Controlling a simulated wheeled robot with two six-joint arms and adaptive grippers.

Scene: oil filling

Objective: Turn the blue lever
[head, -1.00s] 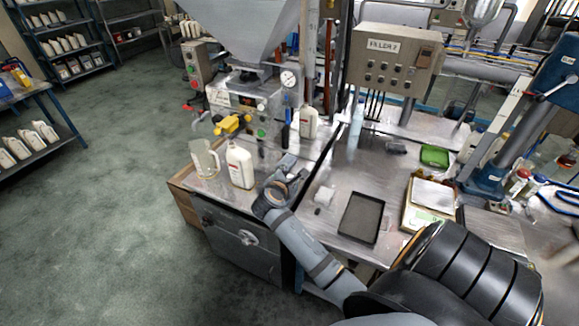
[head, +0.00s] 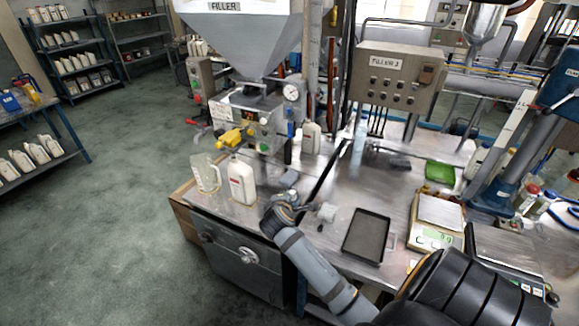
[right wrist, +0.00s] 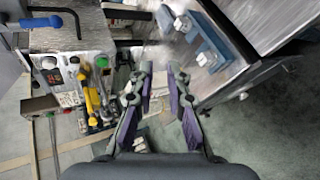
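The blue lever (head: 290,129) is a small upright handle on the front of the filler machine, right of the yellow valve (head: 232,137). In the right wrist view a blue bent lever (right wrist: 55,18) shows at the upper left, above the machine's panel, with the yellow valve handle (right wrist: 93,98) below it. My right gripper (head: 294,203) is low over the front of the steel bench, apart from the lever. In the right wrist view its two fingers (right wrist: 160,80) are spread with nothing between them. My left gripper is not in view.
A white bottle (head: 242,182) and a clear jug (head: 206,174) stand on the bench left of my right gripper. Another bottle (head: 311,138) stands just right of the lever. A dark tray (head: 367,236) and a scale (head: 436,234) lie to the right.

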